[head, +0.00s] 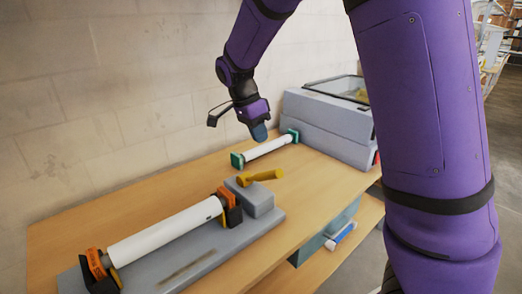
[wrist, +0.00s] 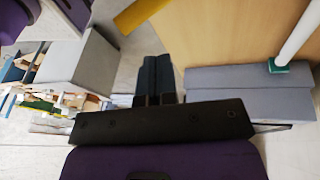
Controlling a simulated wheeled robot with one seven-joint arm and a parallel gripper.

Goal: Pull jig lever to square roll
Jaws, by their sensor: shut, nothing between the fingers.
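The jig has a long grey base (head: 215,248) on the table's near left. A white roll (head: 165,230) lies along it between orange-and-black end holders (head: 96,264). The yellow lever (head: 262,176) sits on a grey block (head: 254,196) at the jig's right end, with its handle pointing right. My gripper (head: 260,134) is shut and empty. It hangs behind and above the lever, apart from it, near the second roll. Its dark fingers show close together in the wrist view (wrist: 158,78).
A second white roll (head: 266,148) with green end holders (head: 237,160) lies farther back, and shows in the wrist view (wrist: 298,35). A grey machine (head: 325,120) stands at the back right. A shelf (head: 330,262) holds items below. Bare wood (head: 305,188) lies right of the lever.

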